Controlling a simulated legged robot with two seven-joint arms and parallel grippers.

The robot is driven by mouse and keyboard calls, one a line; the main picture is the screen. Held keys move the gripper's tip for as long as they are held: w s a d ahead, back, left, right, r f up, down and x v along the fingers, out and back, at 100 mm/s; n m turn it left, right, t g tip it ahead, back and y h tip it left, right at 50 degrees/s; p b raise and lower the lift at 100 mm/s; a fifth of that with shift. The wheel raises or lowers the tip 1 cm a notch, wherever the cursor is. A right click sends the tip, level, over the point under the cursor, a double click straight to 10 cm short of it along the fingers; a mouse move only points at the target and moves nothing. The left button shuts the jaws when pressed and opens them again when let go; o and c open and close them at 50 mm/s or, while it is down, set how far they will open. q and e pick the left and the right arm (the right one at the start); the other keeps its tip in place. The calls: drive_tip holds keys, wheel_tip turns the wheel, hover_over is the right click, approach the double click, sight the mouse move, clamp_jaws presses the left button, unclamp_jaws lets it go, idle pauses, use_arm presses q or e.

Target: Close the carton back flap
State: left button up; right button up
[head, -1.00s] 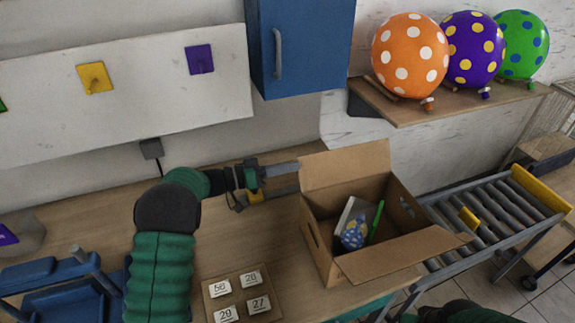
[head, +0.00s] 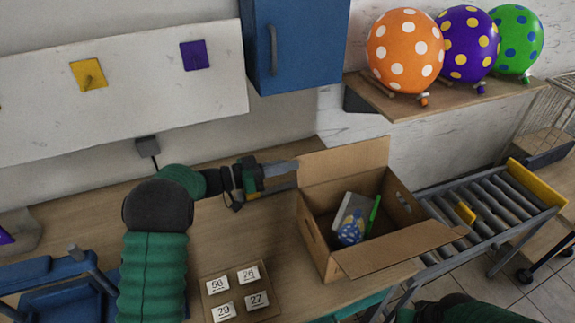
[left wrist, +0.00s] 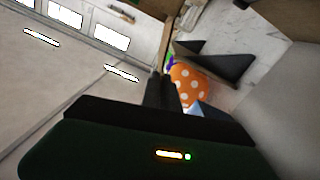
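The open cardboard carton (head: 315,236) stands on the wooden table in the head view. Its back flap (head: 345,162) stands up, tilted a little backward. Its front flap (head: 392,252) is folded outward. Inside are a blue patterned item (head: 350,233), a grey flat item and a green stick (head: 374,214). My left gripper (head: 296,172) is level with the back flap, at its left edge, its two fingers apart with nothing seen between them. Whether it touches the flap is unclear. In the left wrist view my gripper's dark fingers show, but the flap is hard to make out. My right gripper is out of view.
A board with number cards (head: 238,292) lies on the table left of the carton. A roller conveyor (head: 490,212) is at the right. A blue cabinet (head: 310,45) and a shelf (head: 430,103) with balloons are above. A blue chair-like object (head: 60,285) is at lower left.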

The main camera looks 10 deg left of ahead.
use_arm(q)
drive_tip(key=o, duration=0.5)
drive_tip(key=shift+w+f, duration=0.2)
drive_tip(key=shift+f, duration=0.15)
drive_tip(key=shift+c, duration=0.2)
drive_tip(key=shift+a, duration=0.1)
drive_tip(key=shift+s+r, duration=0.1)
drive_tip(key=shift+r, duration=0.05)
drive_tip(key=shift+s+a, duration=0.1)
drive_tip(key=b+v, duration=0.1)
drive_tip(key=v, duration=1.5)
drive_tip(key=shift+a+b, duration=0.3)
drive_tip(key=shift+a, duration=0.1)
